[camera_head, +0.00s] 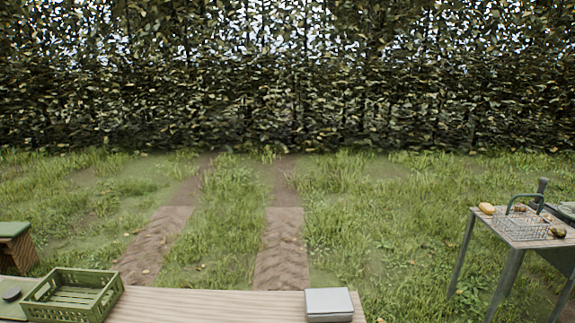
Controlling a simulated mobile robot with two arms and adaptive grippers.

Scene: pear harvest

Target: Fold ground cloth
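I see no thing that I can clearly tell is a ground cloth. Two brown strips with tread-like marks, a left one (155,245) and a right one (282,250), run through the grass toward the hedge; they look like bare wheel tracks. Neither of my grippers shows in the head view.
A wooden table (220,306) crosses the bottom edge, bearing a green slatted crate (75,310) and a light grey box (329,303). A side table (485,223) at right holds a wire basket (522,228) and pears. A green-topped wooden box (15,243) stands left. Grass beyond is open.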

